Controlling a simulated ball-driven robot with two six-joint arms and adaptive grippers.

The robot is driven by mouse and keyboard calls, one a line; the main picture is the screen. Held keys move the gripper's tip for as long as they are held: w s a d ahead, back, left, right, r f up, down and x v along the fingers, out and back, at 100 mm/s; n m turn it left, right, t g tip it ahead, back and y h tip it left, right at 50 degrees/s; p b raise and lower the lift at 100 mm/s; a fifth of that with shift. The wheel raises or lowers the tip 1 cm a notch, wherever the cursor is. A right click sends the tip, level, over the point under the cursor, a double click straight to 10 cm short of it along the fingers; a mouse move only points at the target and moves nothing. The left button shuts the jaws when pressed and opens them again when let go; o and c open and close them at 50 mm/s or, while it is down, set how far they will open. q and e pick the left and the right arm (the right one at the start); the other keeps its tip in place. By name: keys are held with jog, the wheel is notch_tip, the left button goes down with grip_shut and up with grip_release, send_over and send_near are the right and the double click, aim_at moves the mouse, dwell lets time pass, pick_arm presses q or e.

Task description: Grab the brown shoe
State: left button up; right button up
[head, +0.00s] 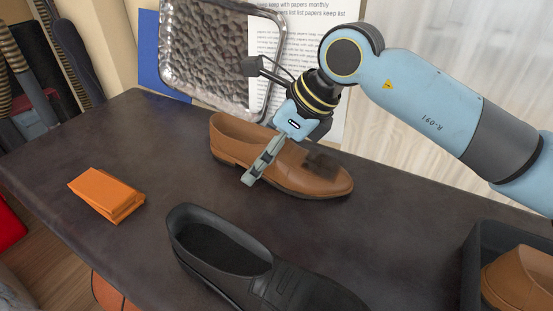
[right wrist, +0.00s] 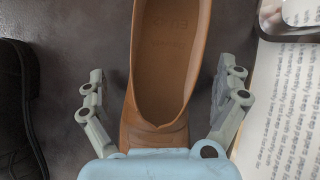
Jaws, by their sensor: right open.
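A brown shoe (head: 322,184) lies on the dark table, its heel to the left and toe to the right. My right gripper (head: 258,167) is over the middle of the shoe and hides part of it. In the right wrist view, the brown shoe (right wrist: 183,95) lies between the two fingers of my right gripper (right wrist: 160,84), which are open, with a gap on each side. My left gripper is not in view.
A black shoe (head: 285,282) lies at the front of the table (head: 150,150). An orange packet (head: 106,194) lies at the left. A dark tote (head: 473,262) at the right holds another brown shoe (head: 518,280). A metallic tray (head: 215,50) and printed sheet (head: 345,100) stand behind.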

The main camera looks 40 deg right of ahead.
jog(key=c, duration=1.6)
jog(key=shift+o, duration=0.2)
jog(key=shift+r, duration=0.15)
